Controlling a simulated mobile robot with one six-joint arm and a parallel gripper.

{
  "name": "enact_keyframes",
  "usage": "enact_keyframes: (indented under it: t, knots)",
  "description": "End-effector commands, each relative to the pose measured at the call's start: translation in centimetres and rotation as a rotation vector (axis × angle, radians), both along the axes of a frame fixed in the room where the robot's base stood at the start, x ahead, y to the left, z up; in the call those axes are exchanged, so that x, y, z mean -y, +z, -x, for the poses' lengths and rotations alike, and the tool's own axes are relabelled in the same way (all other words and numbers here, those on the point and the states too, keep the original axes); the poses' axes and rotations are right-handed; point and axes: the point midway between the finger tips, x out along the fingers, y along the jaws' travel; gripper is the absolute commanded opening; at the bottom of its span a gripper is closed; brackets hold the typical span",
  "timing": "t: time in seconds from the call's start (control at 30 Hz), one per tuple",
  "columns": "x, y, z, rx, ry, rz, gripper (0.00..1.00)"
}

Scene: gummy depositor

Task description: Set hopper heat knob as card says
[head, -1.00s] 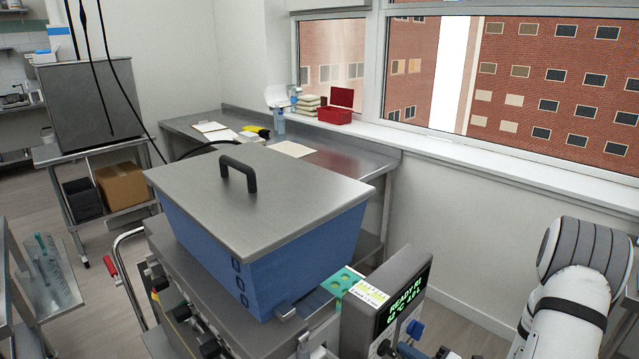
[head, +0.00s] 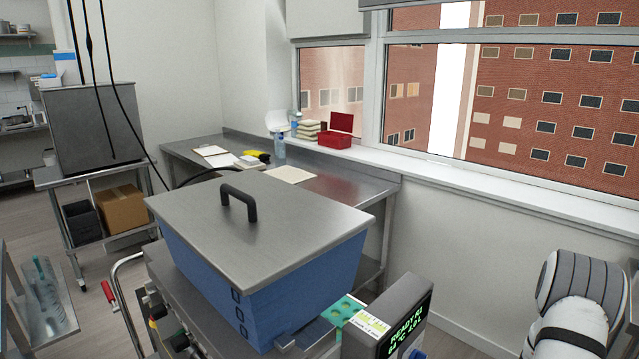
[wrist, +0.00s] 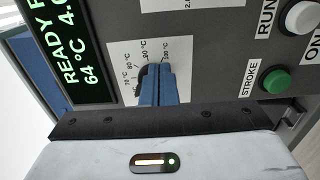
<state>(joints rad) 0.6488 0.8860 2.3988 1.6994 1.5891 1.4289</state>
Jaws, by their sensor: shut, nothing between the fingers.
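The wrist view shows a temperature dial plate (wrist: 122,68) with °C marks on a grey control panel. A dark knob (wrist: 141,77) on it is mostly hidden, and its pointer setting cannot be read. My gripper (wrist: 158,72) has its blue fingers together, directly in front of the dial at the knob; contact cannot be judged. The green display (wrist: 68,50) reads READY and 64 °C. In the head view a white card with a yellow-green patch (head: 372,323) sits by the top of the display box (head: 398,310); its text is too small to read.
The blue hopper (head: 285,270) with its grey handled lid (head: 265,205) stands left of the display box. A green STROKE button (wrist: 277,81) and a white button (wrist: 300,18) sit right of the dial. A steel table (head: 345,190) stands behind.

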Motion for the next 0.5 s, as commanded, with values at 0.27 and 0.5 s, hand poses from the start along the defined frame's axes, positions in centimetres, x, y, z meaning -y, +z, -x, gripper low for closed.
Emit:
enact_keyframes:
  t: [0.27, 0.5]
  knots:
    - [0.7, -0.2, -0.3, 0.000, -0.002, 0.000, 0.00]
    - [2.6, -0.2, 1.5, -0.001, -0.006, -0.001, 0.00]
